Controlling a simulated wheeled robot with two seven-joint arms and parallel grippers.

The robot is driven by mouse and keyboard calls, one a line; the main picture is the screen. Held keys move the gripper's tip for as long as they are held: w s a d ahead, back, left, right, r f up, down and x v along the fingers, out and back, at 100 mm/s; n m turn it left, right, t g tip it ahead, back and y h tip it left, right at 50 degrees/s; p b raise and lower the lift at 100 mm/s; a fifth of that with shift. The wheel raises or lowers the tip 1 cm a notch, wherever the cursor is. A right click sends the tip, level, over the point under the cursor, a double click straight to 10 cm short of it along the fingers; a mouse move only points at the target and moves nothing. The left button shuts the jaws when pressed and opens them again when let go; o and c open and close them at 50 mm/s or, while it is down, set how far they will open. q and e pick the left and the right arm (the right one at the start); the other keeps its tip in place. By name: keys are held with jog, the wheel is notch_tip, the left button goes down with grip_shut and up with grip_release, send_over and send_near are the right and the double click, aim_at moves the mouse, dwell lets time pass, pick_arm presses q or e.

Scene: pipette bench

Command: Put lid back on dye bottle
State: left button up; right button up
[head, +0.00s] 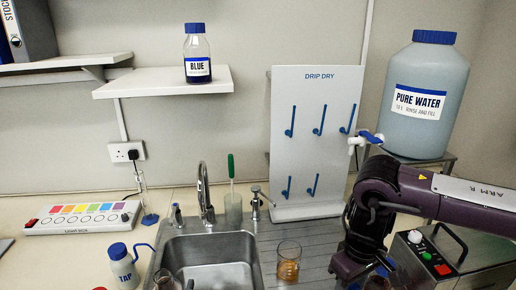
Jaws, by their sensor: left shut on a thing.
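The dye bottle (198,57), clear with dark blue liquid and a white BLUE label, stands upright on the wall shelf at upper left. Its blue lid (195,28) sits on its neck. No gripper is near it. My right arm reaches in from the right and bends down beside the drainer; its gripper end (372,279) is dark and cut by the bottom edge, so its jaws do not show clearly. Of my left gripper I can make out at most a dark bit at the bottom edge by a small glass vessel (164,280); its jaws and any held thing are unclear.
A beaker with amber liquid (288,262) stands on the drainer right of the sink (212,262). The drip-dry board (318,140), tap (205,195), white TAP bottle (123,268) and colour panel (82,217) surround it. The pure water tank (424,95) stands at right.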

pick_arm(q)
jog(key=shift+s+a+r+b, duration=0.25)
jog(key=shift+a+r+b, duration=0.05)
jog(key=shift+r+b, duration=0.45)
pick_arm(e)
jog(key=m, duration=0.2)
jog(key=f+m, duration=0.1)
jog(key=m, duration=0.2)
jog(key=shift+s+a+m, duration=0.2)
jog(key=shift+m, duration=0.1)
pick_arm(q)
jog(key=shift+d, duration=0.1)
jog(key=s+d+f+m+g+h, duration=0.2)
jog(key=d+m+g+h, duration=0.2)
jog(key=d+m+h, duration=0.4)
jog(key=d+h, duration=0.3)
jog(key=d, duration=0.3)
jog(key=shift+h, duration=0.3)
jog(key=shift+f, duration=0.15)
pick_arm(e)
jog(key=s+a+r+n, duration=0.1)
jog(key=a+r+n, duration=0.5)
jog(key=a, duration=0.6)
jog(key=s+a+r+n, duration=0.2)
jog(key=a+r+n, duration=0.3)
jog(key=a, duration=0.8)
notch_tip(320, 180, up, 3)
jog(key=shift+s+r+n, duration=0.2)
jog(key=shift+n, duration=0.2)
